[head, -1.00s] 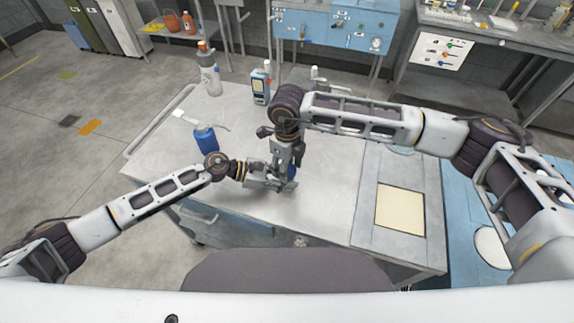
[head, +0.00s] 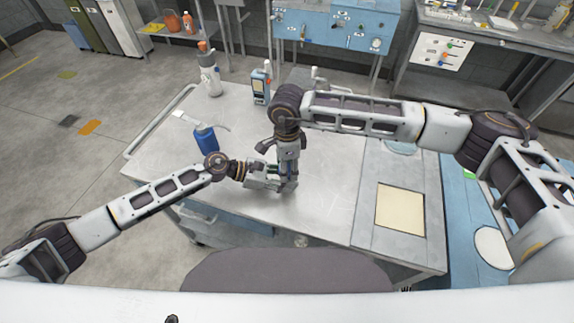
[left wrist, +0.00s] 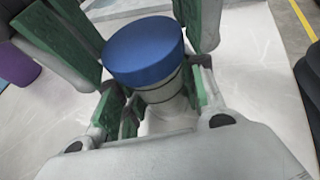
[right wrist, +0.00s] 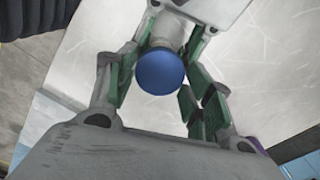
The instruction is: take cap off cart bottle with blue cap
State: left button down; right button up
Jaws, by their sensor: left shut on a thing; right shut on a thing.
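The bottle with the blue cap stands on the grey cart top (head: 325,200), between my two grippers. In the left wrist view the blue cap (left wrist: 145,52) sits on the pale neck of the bottle (left wrist: 165,105). My left gripper (head: 275,184) is shut on the bottle from the side, below the cap. My right gripper (head: 290,183) points down from above and is shut on the cap, its green pads at either side. The cap also shows in the right wrist view (right wrist: 160,72). In the head view the grippers hide the bottle and cap.
A blue bottle with a spout (head: 205,138), a grey bottle with an orange cap (head: 209,75) and a blue handheld device (head: 260,88) stand farther back on the cart. A cream pad (head: 400,210) lies at right. The front middle of the cart is clear.

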jog(key=n, duration=0.3)
jog(key=shift+n, duration=2.3)
jog(key=shift+r, duration=1.2)
jog(key=shift+r, duration=1.95)
pick_arm(q)
jog(key=c, duration=0.8)
grip_release()
jog(key=shift+a, duration=0.1)
